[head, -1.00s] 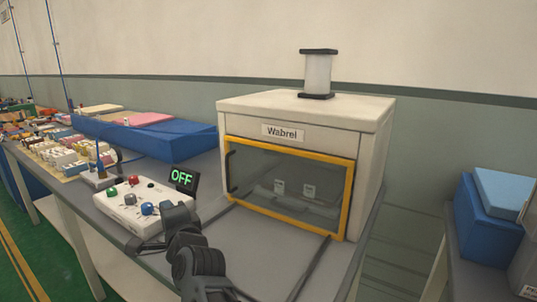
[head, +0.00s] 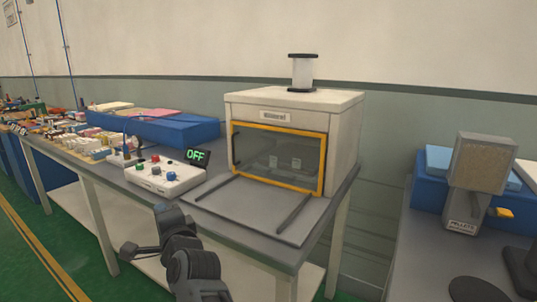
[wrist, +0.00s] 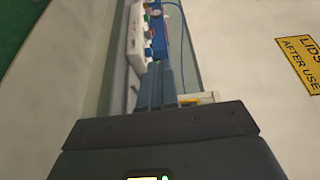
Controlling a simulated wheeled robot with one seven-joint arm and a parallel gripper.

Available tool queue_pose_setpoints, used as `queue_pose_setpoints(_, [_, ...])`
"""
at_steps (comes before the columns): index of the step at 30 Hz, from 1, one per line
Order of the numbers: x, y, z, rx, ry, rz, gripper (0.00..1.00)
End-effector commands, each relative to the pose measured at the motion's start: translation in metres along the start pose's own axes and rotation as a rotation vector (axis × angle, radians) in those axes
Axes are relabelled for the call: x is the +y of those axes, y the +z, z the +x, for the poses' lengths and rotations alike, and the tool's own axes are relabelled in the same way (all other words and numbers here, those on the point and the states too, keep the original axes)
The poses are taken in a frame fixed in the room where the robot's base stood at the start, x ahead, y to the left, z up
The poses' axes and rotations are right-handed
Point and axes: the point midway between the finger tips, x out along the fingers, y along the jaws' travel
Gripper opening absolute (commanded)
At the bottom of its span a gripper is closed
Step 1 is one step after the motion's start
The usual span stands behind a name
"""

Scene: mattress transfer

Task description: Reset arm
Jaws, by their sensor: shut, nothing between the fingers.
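My gripper (wrist: 156,72) shows in the wrist view with its two dark fingers together and nothing between them. In the head view my arm is folded low at the bottom, in front of the table's front edge, apart from the machine. The white control box (head: 164,175) with coloured buttons stands on the table behind the arm. It also shows beyond the fingertips in the wrist view (wrist: 136,40). A green "OFF" display (head: 197,157) stands beside it.
A white machine (head: 342,125) with a yellow-framed closed window (head: 280,185) stands on the grey table (head: 248,251). A blue slab (head: 185,133) and many small items lie to the left. Another table (head: 408,250) stands at right with a grey device (head: 480,165).

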Motion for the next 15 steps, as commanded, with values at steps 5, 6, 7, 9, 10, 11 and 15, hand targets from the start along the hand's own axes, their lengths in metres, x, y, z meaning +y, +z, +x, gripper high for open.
queue_pose_setpoints(5, [0.013,-0.012,-0.01,0.018,0.007,-0.031,0.0])
queue_pose_setpoints(6, [0.018,-0.016,-0.014,0.023,0.01,-0.041,0.0])
queue_pose_setpoints(7, [0.021,-0.018,-0.016,0.026,0.012,-0.048,0.0])
queue_pose_setpoints(9, [0.028,-0.024,-0.022,0.035,0.016,-0.067,0.0])
queue_pose_setpoints(10, [0.031,-0.027,-0.025,0.04,0.018,-0.077,0.0])
queue_pose_setpoints(11, [0.034,-0.03,-0.029,0.044,0.019,-0.086,0.0])
queue_pose_setpoints(15, [0.055,-0.049,-0.049,0.072,0.032,-0.139,0.0])
